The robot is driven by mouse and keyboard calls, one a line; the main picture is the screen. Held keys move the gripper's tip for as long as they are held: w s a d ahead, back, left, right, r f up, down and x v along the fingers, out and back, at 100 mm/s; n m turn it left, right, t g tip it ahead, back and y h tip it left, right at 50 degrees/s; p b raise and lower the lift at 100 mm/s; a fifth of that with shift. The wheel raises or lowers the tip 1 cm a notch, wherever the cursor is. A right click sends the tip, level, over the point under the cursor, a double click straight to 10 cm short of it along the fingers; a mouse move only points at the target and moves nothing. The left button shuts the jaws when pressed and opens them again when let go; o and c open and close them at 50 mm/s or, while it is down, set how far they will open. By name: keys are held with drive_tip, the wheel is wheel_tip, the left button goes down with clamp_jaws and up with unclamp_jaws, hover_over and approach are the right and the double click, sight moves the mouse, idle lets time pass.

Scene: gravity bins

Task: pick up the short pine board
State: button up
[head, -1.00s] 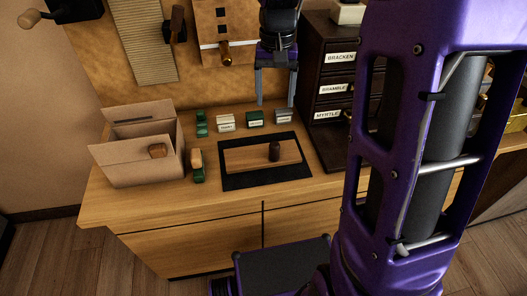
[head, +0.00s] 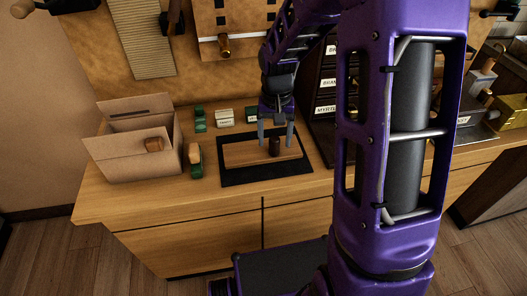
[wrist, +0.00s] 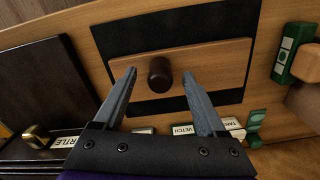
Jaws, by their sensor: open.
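The short pine board (head: 240,155) lies flat on a black mat (head: 248,180) on the bench, and it also shows in the wrist view (wrist: 212,66). A dark brown knob (head: 275,148) stands upright on it, right of its middle in the head view; the wrist view shows the knob (wrist: 160,75) too. My gripper (head: 276,144) points down over the board. Its jaws (wrist: 160,73) are open and empty. In the wrist view the fingertips appear on either side of the knob, with gaps; their exact height is hard to tell.
An open cardboard box (head: 130,155) stands at the left. A green block with a wooden part (head: 195,160) sits between box and mat. Several small labelled blocks (head: 224,118) line the back. A dark drawer cabinet (head: 320,140) stands close at the right, partly hidden by my arm.

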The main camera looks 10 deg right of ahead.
drive_tip(key=shift+f, duration=0.6)
clamp_jaws()
idle(1.0)
